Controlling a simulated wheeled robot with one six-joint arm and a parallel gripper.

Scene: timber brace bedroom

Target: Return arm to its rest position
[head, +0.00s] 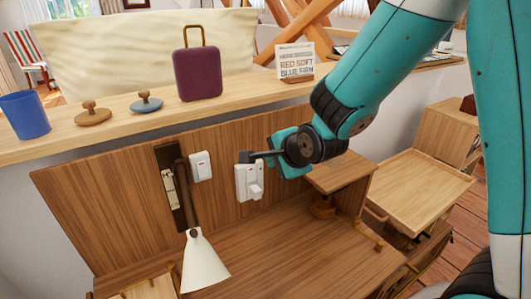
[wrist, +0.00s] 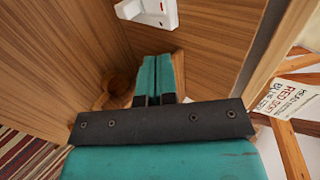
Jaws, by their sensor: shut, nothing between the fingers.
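My teal arm reaches in from the right in the head view. My gripper (head: 249,157) is in front of the wooden panel, at the upper edge of a white wall switch or socket (head: 249,184). I cannot tell whether it touches it. In the wrist view my gripper (wrist: 157,100) has its two fingers together with nothing between them. The white fitting shows at the top of the wrist view (wrist: 152,10), apart from the fingertips there.
A shelf (head: 130,125) above the panel holds a blue cup (head: 25,114), two knobbed discs, a purple case (head: 198,74) and a sign (head: 294,61). A white-shaded lamp (head: 204,265) hangs left. A small wooden stand (head: 340,172) and open drawer (head: 415,190) are right.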

